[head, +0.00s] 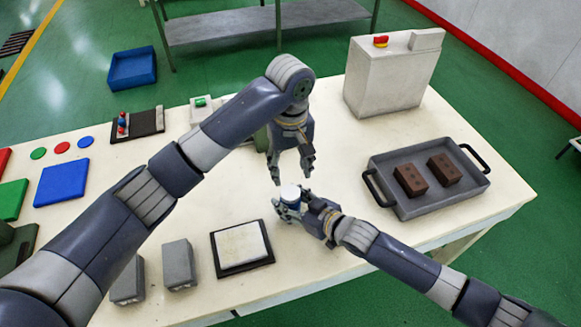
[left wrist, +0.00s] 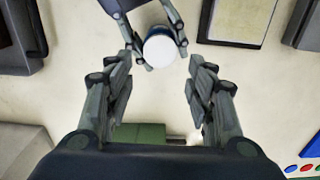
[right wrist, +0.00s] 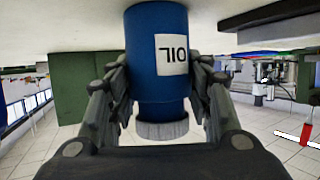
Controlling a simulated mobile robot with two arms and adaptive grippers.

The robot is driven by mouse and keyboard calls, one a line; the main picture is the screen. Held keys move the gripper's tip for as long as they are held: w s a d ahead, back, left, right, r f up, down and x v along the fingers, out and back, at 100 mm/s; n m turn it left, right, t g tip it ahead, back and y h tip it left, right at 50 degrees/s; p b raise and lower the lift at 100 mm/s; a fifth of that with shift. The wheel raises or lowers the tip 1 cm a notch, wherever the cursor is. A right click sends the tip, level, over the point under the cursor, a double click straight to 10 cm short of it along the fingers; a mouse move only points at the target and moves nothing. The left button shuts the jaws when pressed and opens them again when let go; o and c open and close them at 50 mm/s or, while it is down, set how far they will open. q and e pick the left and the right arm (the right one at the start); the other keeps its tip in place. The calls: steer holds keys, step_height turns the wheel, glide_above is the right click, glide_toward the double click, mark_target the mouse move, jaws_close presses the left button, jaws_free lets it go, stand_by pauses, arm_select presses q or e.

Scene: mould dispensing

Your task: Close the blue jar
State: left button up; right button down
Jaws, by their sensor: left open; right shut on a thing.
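The blue jar (right wrist: 157,55) has a white label reading OIL and looks upside down in the right wrist view. A whitish lid (right wrist: 162,130) sits on its mouth; how tightly cannot be told. From above, the round white lid (left wrist: 160,47) shows in the left wrist view, and the jar's top (head: 290,192) in the head view. My right gripper (head: 293,204) is shut around the jar's body. My left gripper (head: 291,174) is open and empty, pointing down just above the lid, its fingers apart from it.
A dark tray (head: 418,209) with two brown bricks is at right. A white square on a black plate (head: 246,268) and grey blocks (head: 178,264) lie at front left. A grey box with a red button (head: 392,75) stands at back right. Bare table surrounds the jar.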

mark_target(290, 192)
arm_select(q)
steer(key=shift+f, duration=0.15)
steer(key=shift+f, duration=3.9)
steer(key=c, duration=0.9)
steer(key=shift+m, duration=1.7)
steer(key=o, duration=1.2)
steer(key=shift+c, duration=0.2)
